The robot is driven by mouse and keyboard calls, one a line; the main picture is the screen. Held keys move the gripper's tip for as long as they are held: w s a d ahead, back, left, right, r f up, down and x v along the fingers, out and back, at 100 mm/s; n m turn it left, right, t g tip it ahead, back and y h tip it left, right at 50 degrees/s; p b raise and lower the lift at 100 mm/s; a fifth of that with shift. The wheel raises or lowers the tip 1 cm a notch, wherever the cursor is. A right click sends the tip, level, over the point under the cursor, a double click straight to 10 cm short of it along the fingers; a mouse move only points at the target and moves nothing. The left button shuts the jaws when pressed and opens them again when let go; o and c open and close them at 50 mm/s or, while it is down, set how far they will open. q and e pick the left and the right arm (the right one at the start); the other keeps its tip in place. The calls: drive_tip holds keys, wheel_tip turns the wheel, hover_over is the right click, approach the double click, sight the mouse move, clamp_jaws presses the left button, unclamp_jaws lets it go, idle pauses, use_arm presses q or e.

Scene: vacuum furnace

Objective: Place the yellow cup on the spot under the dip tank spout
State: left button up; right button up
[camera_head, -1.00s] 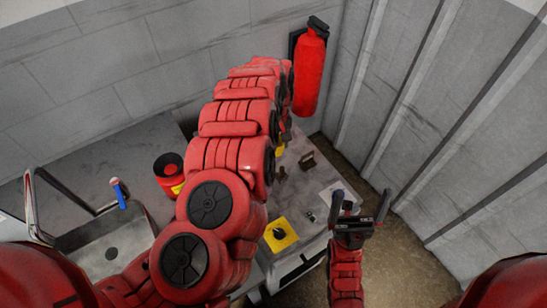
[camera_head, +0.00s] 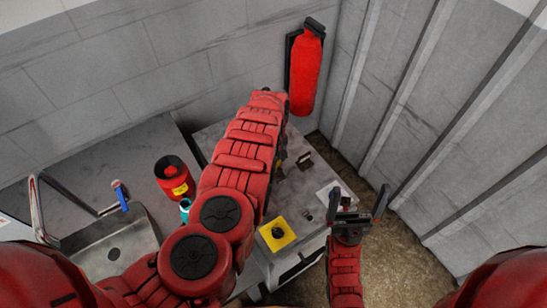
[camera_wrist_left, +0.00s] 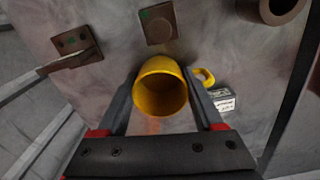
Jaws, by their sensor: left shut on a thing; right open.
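The yellow cup (camera_wrist_left: 160,88) is in the left wrist view, between the two fingers of my left gripper (camera_wrist_left: 162,80), which is shut on it. Its round mouth faces the camera and its handle points right. A grey, scuffed surface lies behind it; I cannot tell whether the cup touches it. In the head view my left arm hides the cup and most of that gripper. My right gripper (camera_head: 358,208) is open and empty at the right edge of the grey unit (camera_head: 226,132). I cannot identify the dip tank spout or the spot under it.
In the wrist view, brown brackets (camera_wrist_left: 76,47) and a brown round opening (camera_wrist_left: 279,8) lie near the cup. The head view shows a red canister (camera_head: 174,178), a teal item (camera_head: 185,207), a sink (camera_head: 112,250), a yellow switch plate (camera_head: 277,236) and a wall-mounted red extinguisher (camera_head: 306,72).

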use_arm(q)
drive_tip(key=shift+f, duration=0.2)
drive_tip(key=o, duration=1.5)
drive_tip(key=shift+r, duration=0.1)
